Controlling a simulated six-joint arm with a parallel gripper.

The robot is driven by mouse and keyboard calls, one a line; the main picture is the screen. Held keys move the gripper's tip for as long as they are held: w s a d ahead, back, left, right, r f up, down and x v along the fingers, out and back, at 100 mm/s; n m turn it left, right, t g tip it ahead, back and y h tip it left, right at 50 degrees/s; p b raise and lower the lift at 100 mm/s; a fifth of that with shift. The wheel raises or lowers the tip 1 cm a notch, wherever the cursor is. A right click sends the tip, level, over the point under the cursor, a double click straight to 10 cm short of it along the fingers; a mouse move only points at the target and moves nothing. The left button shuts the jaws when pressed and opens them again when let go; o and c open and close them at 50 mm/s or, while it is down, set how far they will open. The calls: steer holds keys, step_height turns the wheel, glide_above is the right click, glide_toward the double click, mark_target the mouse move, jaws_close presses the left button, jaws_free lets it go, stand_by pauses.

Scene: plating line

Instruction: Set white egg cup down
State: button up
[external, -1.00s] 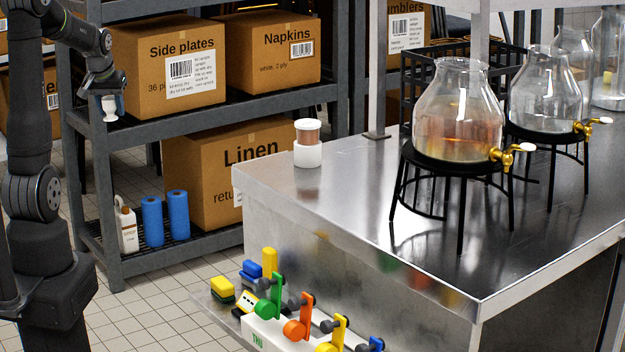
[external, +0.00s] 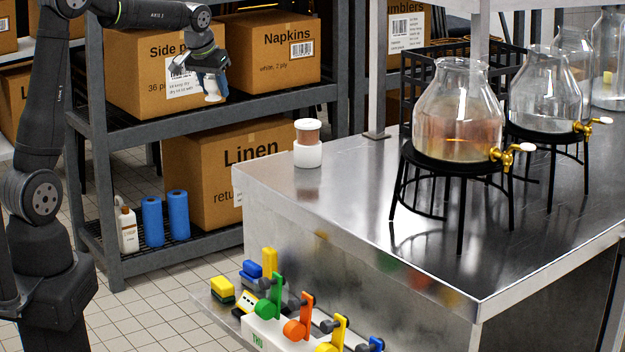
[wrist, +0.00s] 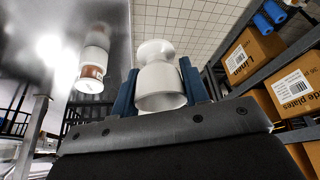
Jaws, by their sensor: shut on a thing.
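The white egg cup (external: 212,88) is held in the air by my gripper (external: 207,72) in the external view, in front of the side plates box and left of the steel counter. In the wrist view the egg cup (wrist: 159,80) sits between the two blue fingers of my gripper (wrist: 158,88), which are shut on it. It looks upright in the external view. Nothing is under it at its height.
Bare counter lies between cup and dispensers.

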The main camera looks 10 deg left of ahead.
steer(key=s+d+m, duration=0.2)
steer(key=s+d, duration=0.3)
steer(key=d, duration=0.5)
steer(key=s+d+f+m+h, duration=0.1)
steer(key=s+d, duration=0.4)
steer(key=d, duration=0.5)
steer(key=s+d+m, duration=0.2)
steer(key=s+d, duration=0.3)
steer(key=d, duration=0.5)
glide_above(330, 174)
steer(key=s+a, duration=0.1)
steer(key=s, duration=0.1)
steer(key=shift+g, duration=0.4)
steer(key=f, duration=1.1)
steer(key=shift+w+f, duration=0.25)
steer(key=shift+f, duration=0.1)
steer(key=shift+w+f, duration=0.25)
steer(key=shift+f, duration=1.9)
steer(key=o, duration=0.5)
steer(key=shift+f, duration=0.15)
steer(key=o, duration=0.5)
steer(key=shift+c, duration=0.2)
